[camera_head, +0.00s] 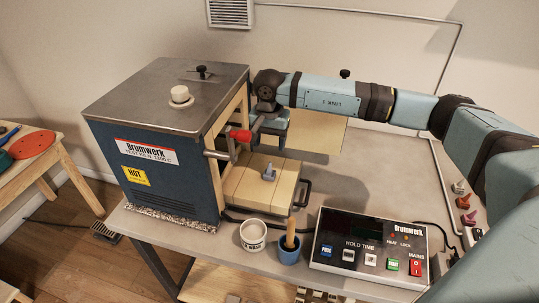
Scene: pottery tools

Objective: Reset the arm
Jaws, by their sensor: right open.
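My right arm (335,92) comes in from the right, stretched across to the kiln's front. My right gripper (255,130) hangs at its end, beside the kiln opening and close to a red-tipped lever (239,134). Its jaws are open, and I see nothing held between them. Whether it touches the lever cannot be told. The blue kiln (160,185) with a grey metal top stands at the left of the table. A pale brick-lined door (243,187) lies low before the opening, with a small grey piece (269,173) on it. My left gripper is out of view.
A white tub (253,237) and a blue cup (289,251) with a wooden-handled tool stand in front. A control box (368,247) sits right of them on the grey table (400,175). A stool (45,165) stands at far left. Small coloured items lie at the right.

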